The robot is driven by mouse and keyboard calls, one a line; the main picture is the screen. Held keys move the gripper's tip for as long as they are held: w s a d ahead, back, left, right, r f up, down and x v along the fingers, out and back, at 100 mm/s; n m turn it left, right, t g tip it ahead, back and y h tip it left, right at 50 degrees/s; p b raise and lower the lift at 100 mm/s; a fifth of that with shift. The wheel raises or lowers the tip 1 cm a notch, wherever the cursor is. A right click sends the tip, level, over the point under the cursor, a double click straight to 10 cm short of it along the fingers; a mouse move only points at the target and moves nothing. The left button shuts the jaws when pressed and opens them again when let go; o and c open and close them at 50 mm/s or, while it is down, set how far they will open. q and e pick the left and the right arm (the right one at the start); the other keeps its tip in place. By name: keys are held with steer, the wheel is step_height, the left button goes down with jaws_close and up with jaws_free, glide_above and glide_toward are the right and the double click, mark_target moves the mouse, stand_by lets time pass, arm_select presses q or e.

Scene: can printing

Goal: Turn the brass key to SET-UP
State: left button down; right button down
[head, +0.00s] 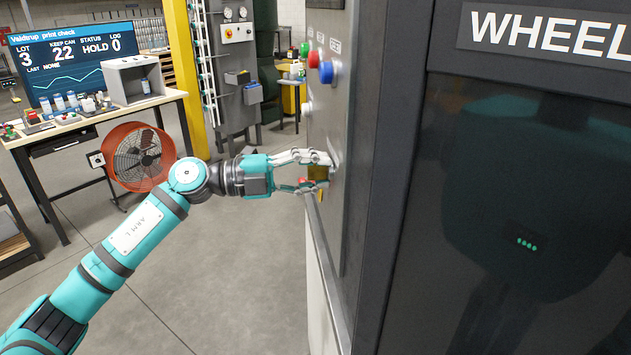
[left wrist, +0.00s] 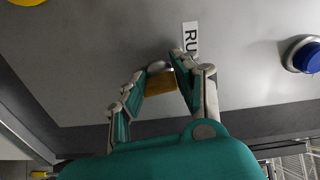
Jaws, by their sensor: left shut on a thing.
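My left gripper (head: 318,172) reaches the grey control panel (head: 336,115) from the left, its fingers at the panel face. It is shut on the brass key (head: 319,173), which shows as a small yellow-brown piece between the fingers. In the left wrist view the brass key (left wrist: 160,84) shows between the two fingertips, below a round metal part. I cannot read a SET-UP mark or tell the key's exact angle. My right gripper is not in view.
Green, red and blue buttons (head: 326,72) stick out of the panel above my left gripper. A dark machine door (head: 500,200) fills the right side. A workbench (head: 60,138) with a screen (head: 70,62) and a red fan (head: 139,157) stand at left. The floor between is clear.

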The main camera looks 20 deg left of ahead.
arm_select(q)
steer(key=m+b, duration=0.3)
steer(key=m, duration=0.1)
steer(key=shift+f+b, duration=0.2)
steer(key=shift+b, duration=0.2)
steer(key=shift+r+m+b, duration=0.1)
steer(key=shift+m+b, duration=1.15)
steer(key=shift+m, duration=0.55)
steer(key=c, duration=1)
jaws_free()
steer(key=shift+o, duration=0.2)
steer(key=shift+r, duration=0.1)
steer(key=v, duration=1.2)
